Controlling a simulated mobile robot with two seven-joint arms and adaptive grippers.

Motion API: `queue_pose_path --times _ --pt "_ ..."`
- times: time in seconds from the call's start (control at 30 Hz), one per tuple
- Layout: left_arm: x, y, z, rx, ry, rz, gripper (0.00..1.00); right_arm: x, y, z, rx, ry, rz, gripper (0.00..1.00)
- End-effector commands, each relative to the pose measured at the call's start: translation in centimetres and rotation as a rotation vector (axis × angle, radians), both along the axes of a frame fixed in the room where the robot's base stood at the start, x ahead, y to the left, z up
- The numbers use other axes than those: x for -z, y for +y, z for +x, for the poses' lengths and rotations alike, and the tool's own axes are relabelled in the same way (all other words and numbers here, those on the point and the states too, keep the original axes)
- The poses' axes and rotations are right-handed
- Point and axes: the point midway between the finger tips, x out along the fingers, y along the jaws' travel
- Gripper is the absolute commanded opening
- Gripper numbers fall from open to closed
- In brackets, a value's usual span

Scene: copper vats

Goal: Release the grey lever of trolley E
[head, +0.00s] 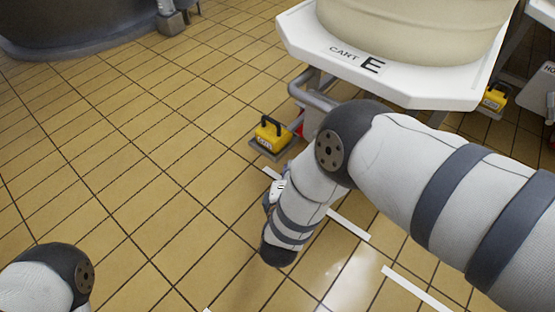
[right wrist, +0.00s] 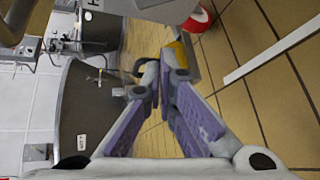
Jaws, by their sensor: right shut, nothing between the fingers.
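Trolley E (head: 295,38) stands at the upper right of the head view, with a white top, a "CART E" label and a cream vat (head: 410,25) on it. My right arm reaches down in front of its near corner. My right gripper (right wrist: 163,78) is shut and empty in the right wrist view, its purple-padded fingers meeting at the tips. In the head view it is mostly hidden by my forearm. I cannot make out the grey lever clearly; my arm covers part of the trolley's lower frame. My left gripper is out of view.
A dark vat (head: 75,30) stands upper left. Left floor is clear.

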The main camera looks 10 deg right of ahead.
Motion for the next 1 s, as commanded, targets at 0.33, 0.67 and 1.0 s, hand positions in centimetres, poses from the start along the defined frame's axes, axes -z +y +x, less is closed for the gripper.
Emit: queue_pose_path --times 0.33,0.67,1.0 --pt "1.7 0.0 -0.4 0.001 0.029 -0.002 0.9 -0.4 0.5 2.5 0.025 -0.051 -0.14 0.0" --pt "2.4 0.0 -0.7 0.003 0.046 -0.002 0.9 0.4 -0.4 4.3 0.028 -0.048 -0.137 0.0" --pt "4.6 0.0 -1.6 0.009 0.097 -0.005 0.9 2.2 -3.4 11.0 0.027 -0.048 -0.137 0.0"
